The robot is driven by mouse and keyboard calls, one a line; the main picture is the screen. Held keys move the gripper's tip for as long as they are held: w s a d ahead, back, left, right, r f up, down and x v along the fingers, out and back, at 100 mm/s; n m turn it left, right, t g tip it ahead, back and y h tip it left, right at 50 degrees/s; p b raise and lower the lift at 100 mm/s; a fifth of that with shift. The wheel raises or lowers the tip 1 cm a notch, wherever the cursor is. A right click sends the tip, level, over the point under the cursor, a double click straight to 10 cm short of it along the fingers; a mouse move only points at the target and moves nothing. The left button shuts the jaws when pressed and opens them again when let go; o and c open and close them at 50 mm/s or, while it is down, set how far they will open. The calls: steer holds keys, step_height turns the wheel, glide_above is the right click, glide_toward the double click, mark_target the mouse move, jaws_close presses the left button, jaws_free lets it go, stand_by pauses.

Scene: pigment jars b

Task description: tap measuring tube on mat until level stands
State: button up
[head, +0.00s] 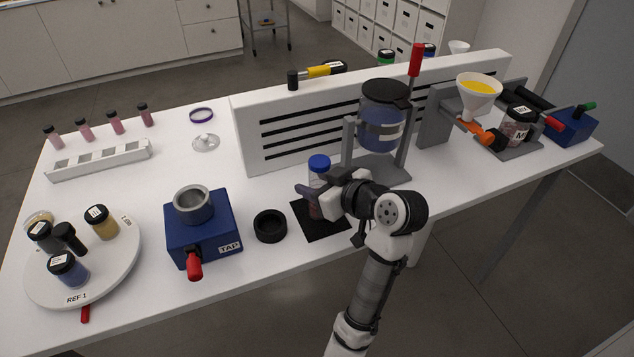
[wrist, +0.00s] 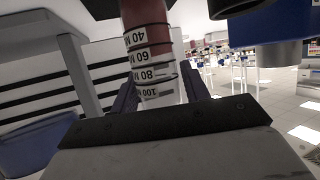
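The measuring tube (head: 316,208) has a blue cap (head: 319,162) and stands about upright over the black mat (head: 324,227). My gripper (head: 316,188) is around its middle, fingers on both sides, and looks shut on it. In the wrist view, which looks upside down, the tube (wrist: 155,62) shows marks 40, 60, 80 and 100 between my fingers (wrist: 158,92). Dark red pigment fills the end beyond the 40 mark. Whether its surface is level is unclear. I cannot tell whether the tube's foot touches the mat.
A black ring (head: 270,226) and the blue TAP block (head: 212,246) stand left of the mat. A white slotted panel (head: 290,135) and a blue jar in a stand (head: 381,118) are behind. A round REF 1 tray (head: 110,268) with several jars is far left.

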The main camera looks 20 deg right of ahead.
stand_by(0.3)
steer(key=shift+f+b, duration=0.5)
steer(key=shift+f, duration=0.2)
steer(key=shift+r, duration=0.1)
steer(key=c, duration=0.9)
steer(key=shift+r+p, duration=0.6)
